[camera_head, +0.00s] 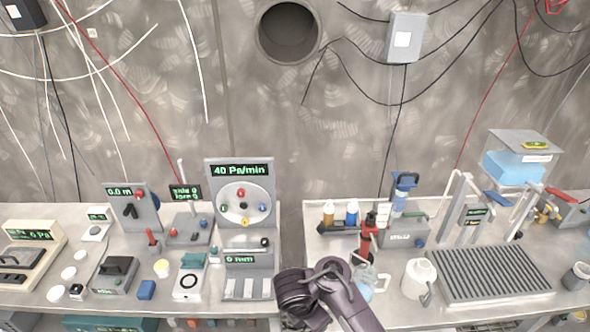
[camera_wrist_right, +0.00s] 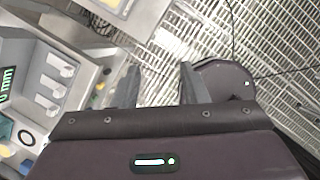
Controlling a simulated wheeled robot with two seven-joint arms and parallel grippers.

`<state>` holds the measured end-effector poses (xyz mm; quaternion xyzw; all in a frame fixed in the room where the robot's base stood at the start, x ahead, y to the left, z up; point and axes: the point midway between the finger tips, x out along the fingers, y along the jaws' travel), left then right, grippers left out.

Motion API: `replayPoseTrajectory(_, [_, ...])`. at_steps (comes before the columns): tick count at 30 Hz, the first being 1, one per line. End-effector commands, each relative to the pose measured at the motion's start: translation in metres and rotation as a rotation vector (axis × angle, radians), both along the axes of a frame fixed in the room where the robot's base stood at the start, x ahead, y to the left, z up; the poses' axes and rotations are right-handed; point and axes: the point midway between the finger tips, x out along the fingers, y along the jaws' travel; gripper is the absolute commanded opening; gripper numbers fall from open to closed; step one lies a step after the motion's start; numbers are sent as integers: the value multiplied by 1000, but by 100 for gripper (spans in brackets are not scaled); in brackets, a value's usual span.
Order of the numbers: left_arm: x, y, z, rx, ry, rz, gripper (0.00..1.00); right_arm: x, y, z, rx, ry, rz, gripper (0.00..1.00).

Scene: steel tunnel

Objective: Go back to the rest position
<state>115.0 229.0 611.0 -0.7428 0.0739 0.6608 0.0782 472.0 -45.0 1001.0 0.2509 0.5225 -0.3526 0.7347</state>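My right gripper (camera_wrist_right: 158,88) shows in the right wrist view, with its two grey fingers apart and nothing between them. Grated floor lies behind the fingers. In the head view, a dark purple arm of mine rises from the bottom edge, in front of the gap between the two benches. Its gripper cannot be made out there. My left gripper is in neither view.
The left bench (camera_head: 70,215) carries a panel reading 40 Pa/min (camera_head: 240,190) and several devices. The right bench (camera_head: 400,312) carries a glass jug (camera_head: 366,281), a white jug (camera_head: 418,278) and a ribbed grey tray (camera_head: 490,274). Both are crowded.

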Motion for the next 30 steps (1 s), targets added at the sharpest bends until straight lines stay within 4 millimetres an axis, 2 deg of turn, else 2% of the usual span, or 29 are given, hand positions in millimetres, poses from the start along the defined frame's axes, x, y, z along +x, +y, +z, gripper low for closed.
replayPoseTrajectory(7, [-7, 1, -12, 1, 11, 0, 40, -23, 4, -48, 86, 90, -123, 40])
replayPoseTrajectory(10, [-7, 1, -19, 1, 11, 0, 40, -37, 7, -76, 140, 142, -206, 40])
replayPoseTrajectory(13, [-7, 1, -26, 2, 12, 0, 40, -55, 11, -109, 200, 199, -312, 40])
replayPoseTrajectory(17, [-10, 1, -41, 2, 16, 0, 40, -85, 15, -166, 292, 283, -508, 40])
replayPoseTrajectory(20, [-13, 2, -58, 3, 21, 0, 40, -118, 16, -229, 376, 349, -740, 40])
replayPoseTrajectory(21, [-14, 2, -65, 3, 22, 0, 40, -133, 15, -257, 408, 367, -852, 40])
replayPoseTrajectory(23, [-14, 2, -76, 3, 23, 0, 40, -154, 8, -299, 450, 378, -1025, 40])
replayPoseTrajectory(24, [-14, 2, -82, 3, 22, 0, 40, -169, 2, -326, 472, 373, -1137, 40])
replayPoseTrajectory(26, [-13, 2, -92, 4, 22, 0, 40, -190, -11, -364, 497, 349, -1299, 40])
replayPoseTrajectory(27, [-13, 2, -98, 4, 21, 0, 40, -205, -22, -388, 507, 323, -1399, 40])
replayPoseTrajectory(30, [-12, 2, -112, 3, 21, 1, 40, -245, -58, -443, 514, 227, -1622, 40])
